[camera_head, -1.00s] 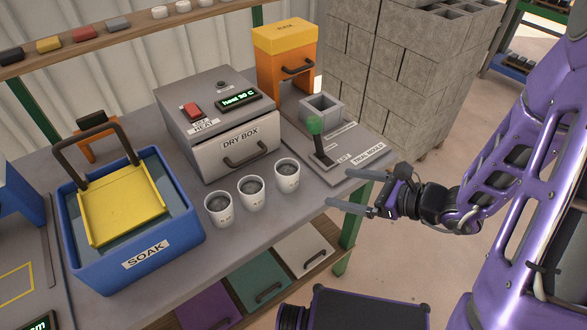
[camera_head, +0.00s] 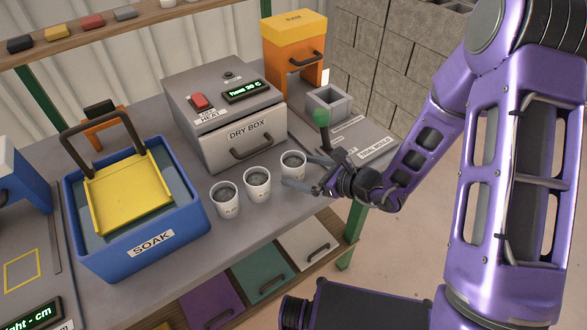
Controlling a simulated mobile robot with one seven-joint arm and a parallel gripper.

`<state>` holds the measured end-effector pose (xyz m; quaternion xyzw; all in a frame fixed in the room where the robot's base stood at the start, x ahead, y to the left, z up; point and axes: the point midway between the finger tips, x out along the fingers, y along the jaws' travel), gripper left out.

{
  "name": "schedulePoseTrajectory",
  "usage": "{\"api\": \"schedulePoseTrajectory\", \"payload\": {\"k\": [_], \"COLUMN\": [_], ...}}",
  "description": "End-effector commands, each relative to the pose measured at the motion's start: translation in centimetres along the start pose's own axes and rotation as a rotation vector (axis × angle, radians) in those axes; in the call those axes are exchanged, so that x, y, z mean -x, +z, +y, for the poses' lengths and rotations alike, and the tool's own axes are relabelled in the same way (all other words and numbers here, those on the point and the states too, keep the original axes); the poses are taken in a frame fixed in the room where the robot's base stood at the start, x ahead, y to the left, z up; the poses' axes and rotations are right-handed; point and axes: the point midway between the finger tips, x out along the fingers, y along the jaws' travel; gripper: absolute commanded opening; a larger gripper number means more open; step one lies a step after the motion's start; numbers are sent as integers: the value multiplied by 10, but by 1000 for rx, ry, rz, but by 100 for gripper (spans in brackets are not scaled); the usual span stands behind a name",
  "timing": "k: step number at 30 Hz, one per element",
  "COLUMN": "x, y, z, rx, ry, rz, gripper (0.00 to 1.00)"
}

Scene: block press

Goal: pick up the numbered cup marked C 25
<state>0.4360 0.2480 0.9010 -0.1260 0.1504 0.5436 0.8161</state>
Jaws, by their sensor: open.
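Three white cups with grey contents stand in a slanted row on the bench, in front of the dry box. They are the left cup (camera_head: 225,201), the middle cup (camera_head: 257,185) and the right cup (camera_head: 292,163). Each has a small dark marking, too small to read, so I cannot tell which is C 25. My gripper (camera_head: 297,170) is open at the right cup, coming from the right. One fingertip shows by the cup's right side and the other passes in front of its lower part. I cannot tell whether they touch it.
The grey dry box (camera_head: 225,115) stands behind the cups. The blue soak tub (camera_head: 140,245) is at left.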

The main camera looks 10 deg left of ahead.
Motion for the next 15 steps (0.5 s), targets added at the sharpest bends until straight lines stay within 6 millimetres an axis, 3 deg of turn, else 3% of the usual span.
{"api": "schedulePoseTrajectory", "payload": {"k": [6,14,15], "x": [-27,-30,-30], "y": [-1,-1,-1], "z": [1,0,0], "rx": [1,1,1], "ry": [2,0,0], "rz": [-1,0,0], "gripper": [100,100,95]}}
